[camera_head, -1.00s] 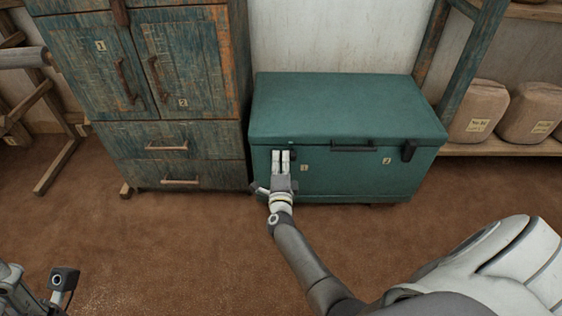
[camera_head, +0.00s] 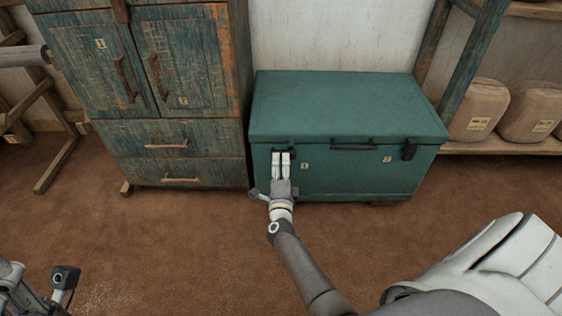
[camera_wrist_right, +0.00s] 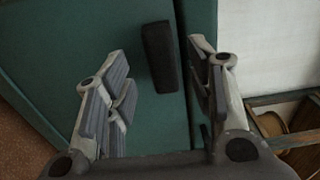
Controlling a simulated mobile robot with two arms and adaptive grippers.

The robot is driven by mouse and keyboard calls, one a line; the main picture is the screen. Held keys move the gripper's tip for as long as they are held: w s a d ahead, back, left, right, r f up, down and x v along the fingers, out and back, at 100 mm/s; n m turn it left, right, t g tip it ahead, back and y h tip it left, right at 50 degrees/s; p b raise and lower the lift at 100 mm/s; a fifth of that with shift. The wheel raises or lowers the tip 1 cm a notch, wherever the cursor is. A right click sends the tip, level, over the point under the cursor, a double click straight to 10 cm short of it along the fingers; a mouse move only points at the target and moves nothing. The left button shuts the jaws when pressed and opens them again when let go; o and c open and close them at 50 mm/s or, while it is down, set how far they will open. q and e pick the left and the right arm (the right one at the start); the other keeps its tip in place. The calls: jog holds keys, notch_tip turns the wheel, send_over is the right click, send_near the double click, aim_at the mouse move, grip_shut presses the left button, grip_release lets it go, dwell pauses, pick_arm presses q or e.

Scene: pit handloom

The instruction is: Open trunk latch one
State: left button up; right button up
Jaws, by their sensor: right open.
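The teal trunk (camera_head: 340,107) stands against the wall with its lid down. Trunk latch one (camera_head: 292,151), a dark piece near the lid seam left of label 1, is partly hidden behind my fingertips. My right gripper (camera_head: 281,155) is at the trunk's front, fingers pointing at this latch. In the right wrist view the gripper (camera_wrist_right: 158,54) is open, and the black latch (camera_wrist_right: 161,70) lies between its spread fingers, with a gap on both sides. I cannot tell how far the latch is turned. Latch two (camera_head: 408,150) hangs down at the right.
A dark handle (camera_head: 353,145) sits in the middle of the trunk's front. A worn cabinet (camera_head: 180,105) stands close on the left. Shelves with wrapped bundles (camera_head: 476,111) are on the right. The brown floor (camera_head: 170,245) in front is clear.

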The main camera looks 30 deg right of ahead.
jog(key=shift+v, duration=2.4)
jog(key=shift+r, duration=0.1)
